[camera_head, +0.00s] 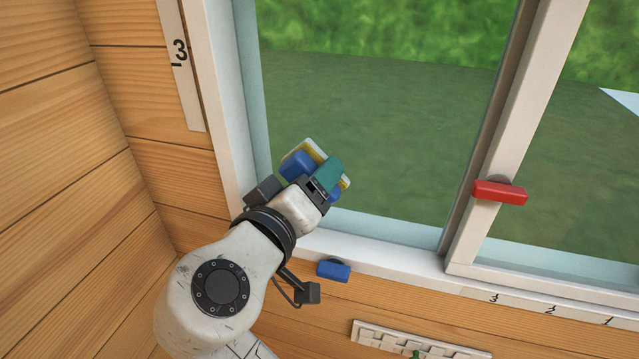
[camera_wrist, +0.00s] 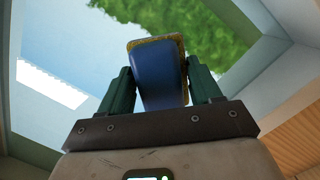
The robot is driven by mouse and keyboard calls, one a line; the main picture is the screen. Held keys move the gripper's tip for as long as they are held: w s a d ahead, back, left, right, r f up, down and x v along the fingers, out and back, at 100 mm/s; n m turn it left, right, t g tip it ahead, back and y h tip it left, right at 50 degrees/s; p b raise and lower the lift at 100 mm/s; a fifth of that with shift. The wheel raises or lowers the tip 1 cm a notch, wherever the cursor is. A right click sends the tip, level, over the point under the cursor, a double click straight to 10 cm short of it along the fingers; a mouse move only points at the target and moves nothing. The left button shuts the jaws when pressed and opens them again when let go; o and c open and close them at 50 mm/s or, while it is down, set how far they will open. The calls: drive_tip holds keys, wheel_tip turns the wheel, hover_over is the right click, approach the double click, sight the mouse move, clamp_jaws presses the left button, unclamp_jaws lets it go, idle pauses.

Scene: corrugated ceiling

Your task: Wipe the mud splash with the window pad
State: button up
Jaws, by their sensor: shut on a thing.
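The window pad (camera_head: 297,164) has a blue grip and a yellow and white face. My gripper (camera_head: 318,178) is shut on its blue grip, at the lower left of the left window pane. In the wrist view the blue grip (camera_wrist: 158,80) sits between the two green fingers of my gripper (camera_wrist: 160,92), with the yellow edge beyond it. The pad is close to the glass; I cannot tell whether it touches. I cannot make out a mud splash on the glass; the pad and gripper cover part of the pane.
A red handle (camera_head: 500,192) sits on the upright frame at right. A blue block (camera_head: 333,271) is on the lower frame, just below my gripper. A white slotted rack (camera_head: 420,342) is on the wood wall below. Wooden wall stands close at left.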

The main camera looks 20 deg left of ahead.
sight(286, 180)
drive_tip(key=shift+a+f, duration=0.1)
drive_tip(key=shift+a, duration=1.8)
drive_tip(key=s+p, duration=0.1)
drive_tip(key=s, duration=0.5)
drive_tip(key=shift+d, duration=0.2)
drive_tip(key=shift+s, duration=0.2)
drive_tip(key=s, duration=0.2)
drive_tip(key=shift+s+d+p, duration=0.1)
drive_tip(key=shift+s+p, duration=0.25)
drive_tip(key=shift+s, duration=0.05)
